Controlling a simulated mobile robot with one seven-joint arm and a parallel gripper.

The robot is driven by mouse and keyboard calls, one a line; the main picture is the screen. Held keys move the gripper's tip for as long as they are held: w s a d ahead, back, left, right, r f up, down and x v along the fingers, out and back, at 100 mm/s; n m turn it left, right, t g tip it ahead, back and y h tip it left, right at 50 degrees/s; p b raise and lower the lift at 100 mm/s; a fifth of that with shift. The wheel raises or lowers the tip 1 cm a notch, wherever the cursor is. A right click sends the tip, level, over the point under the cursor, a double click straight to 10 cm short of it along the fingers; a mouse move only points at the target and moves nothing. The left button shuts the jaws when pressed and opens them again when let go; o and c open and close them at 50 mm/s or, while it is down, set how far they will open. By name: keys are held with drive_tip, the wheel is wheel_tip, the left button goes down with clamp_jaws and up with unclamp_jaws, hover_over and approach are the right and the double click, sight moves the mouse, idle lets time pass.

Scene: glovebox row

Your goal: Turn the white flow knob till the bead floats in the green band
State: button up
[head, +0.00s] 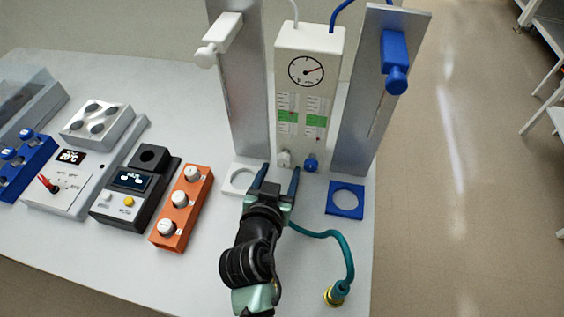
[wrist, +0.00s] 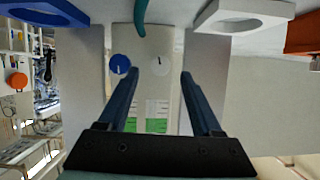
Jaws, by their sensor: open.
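The white flow knob (head: 284,158) is low on the left of the white meter panel (head: 309,62); it also shows in the wrist view (wrist: 159,60). My gripper (head: 281,170) is open in front of it. In the wrist view my fingertips (wrist: 160,73) lie on either side of the knob's outline, with nothing held; I cannot tell whether they touch it. Two scale tubes with green bands (head: 286,117) stand above the knobs. The beads are too small to make out surely.
A blue knob (head: 310,165) sits close to the right of the white one. Tall grey plates (head: 366,100) flank the panel. A blue ring holder (head: 345,200), a teal hose (head: 345,255) and an orange block with white knobs (head: 181,208) are nearby.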

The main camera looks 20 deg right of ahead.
sight(283, 163)
drive_tip(key=shift+x, duration=1.85)
drive_tip(key=shift+c, duration=0.2)
clamp_jaws()
